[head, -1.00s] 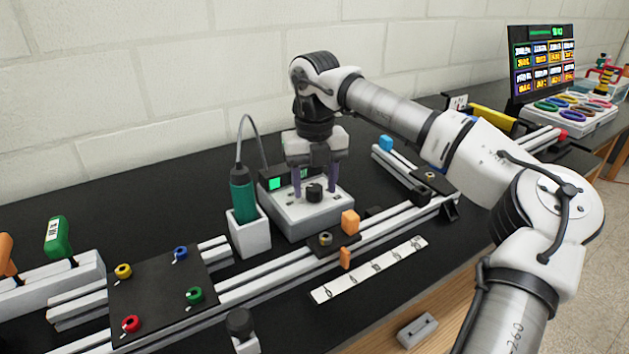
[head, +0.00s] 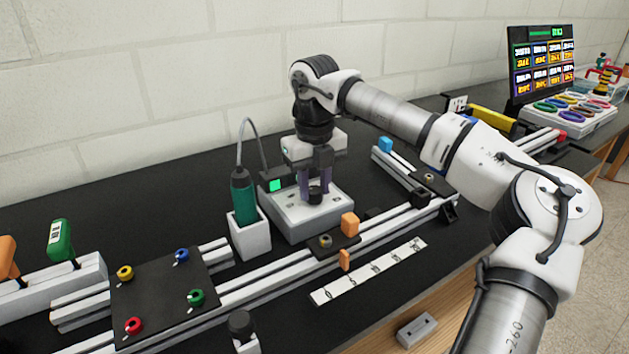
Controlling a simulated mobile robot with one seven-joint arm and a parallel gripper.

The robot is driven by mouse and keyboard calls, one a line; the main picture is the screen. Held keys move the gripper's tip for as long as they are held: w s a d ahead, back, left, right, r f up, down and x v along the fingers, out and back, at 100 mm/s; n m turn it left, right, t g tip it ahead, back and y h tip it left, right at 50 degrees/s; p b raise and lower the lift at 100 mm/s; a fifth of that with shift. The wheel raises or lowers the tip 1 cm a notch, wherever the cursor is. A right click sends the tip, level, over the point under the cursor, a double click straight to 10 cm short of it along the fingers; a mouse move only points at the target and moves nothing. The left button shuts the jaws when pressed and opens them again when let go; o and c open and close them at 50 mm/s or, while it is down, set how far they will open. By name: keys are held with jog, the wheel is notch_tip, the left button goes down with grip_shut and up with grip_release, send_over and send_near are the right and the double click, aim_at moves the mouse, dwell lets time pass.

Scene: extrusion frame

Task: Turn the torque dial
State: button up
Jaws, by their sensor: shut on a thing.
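The torque dial is a small black knob (head: 315,195) on the sloped top of a grey control box (head: 285,224) in the middle of the bench. My gripper (head: 315,188) points down over the box, with its purple-grey fingers shut on the dial. The fingers hide part of the knob and much of the box's display. A green lit square (head: 275,185) shows at the display's left. A green screwdriver (head: 243,195) stands in a white holder (head: 250,237) left of the box, with a cable rising from it.
Aluminium rails (head: 270,285) run in front of the box, with an orange block (head: 349,223) close by. A white ruler strip (head: 370,271) lies on the black bench. A black plate with coloured knobs (head: 165,285) is at left. A monitor (head: 541,62) stands back right.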

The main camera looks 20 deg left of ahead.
aim_at(315, 189)
jog(key=shift+n+p, duration=0.55)
jog(key=shift+n, duration=1.65)
jog(key=o, duration=1)
jog(key=shift+r, duration=0.1)
notch_tip(315, 189, up, 14)
jog(key=shift+f+b, duration=0.15)
jog(key=shift+b, duration=0.2)
